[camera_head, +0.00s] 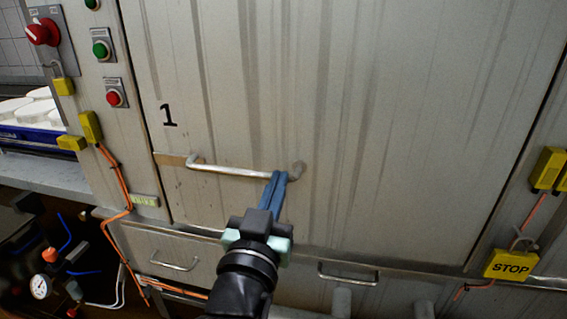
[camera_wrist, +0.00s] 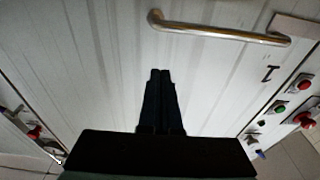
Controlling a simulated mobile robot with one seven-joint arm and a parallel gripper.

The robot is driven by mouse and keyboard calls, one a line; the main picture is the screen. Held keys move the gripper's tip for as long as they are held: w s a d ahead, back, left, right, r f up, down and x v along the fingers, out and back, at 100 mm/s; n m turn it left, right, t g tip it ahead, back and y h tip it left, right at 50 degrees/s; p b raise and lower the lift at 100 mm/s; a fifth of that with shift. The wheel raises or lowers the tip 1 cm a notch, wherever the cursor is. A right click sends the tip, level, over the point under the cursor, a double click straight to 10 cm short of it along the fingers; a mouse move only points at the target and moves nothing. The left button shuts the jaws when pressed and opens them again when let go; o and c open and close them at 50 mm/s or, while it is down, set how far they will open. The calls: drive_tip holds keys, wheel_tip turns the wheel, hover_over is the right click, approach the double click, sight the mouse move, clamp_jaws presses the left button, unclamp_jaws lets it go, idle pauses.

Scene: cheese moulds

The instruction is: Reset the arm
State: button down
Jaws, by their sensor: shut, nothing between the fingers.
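My gripper (camera_head: 275,180) is in front of a large metal door marked "1" (camera_head: 340,120). Its dark blue fingers are together with nothing between them. In the head view the fingertips overlap the right end of the door's bar handle (camera_head: 235,171). In the wrist view the fingers (camera_wrist: 160,75) point at the door (camera_wrist: 110,60), and the handle (camera_wrist: 220,30) lies beyond and to the right of the tips, with a visible gap. The door appears closed.
At left are a red rotary switch (camera_head: 42,32), a green button (camera_head: 100,49), a red button (camera_head: 114,98) and yellow padlocks (camera_head: 64,86). Drawers with handles (camera_head: 348,276) lie below the door. A blue crate (camera_head: 30,134) holds white moulds.

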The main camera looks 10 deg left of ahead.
drive_tip(key=s+d+r+t, duration=0.25)
drive_tip(key=s+r, duration=0.25)
drive_tip(key=r, duration=0.4)
drive_tip(key=s+d+r+t, duration=0.2)
drive_tip(key=s+d+r, duration=0.2)
drive_tip(key=r, duration=0.6)
drive_tip(key=s+d+r+t, duration=0.3)
drive_tip(key=s+d+r, duration=0.15)
drive_tip(key=r, duration=0.45)
wheel_tip(320, 180, up, 21)
drive_tip(key=s+p, duration=0.1)
drive_tip(key=p, duration=1.8)
drive_tip(key=shift+a+p, duration=0.35)
drive_tip(key=shift+a, duration=0.1)
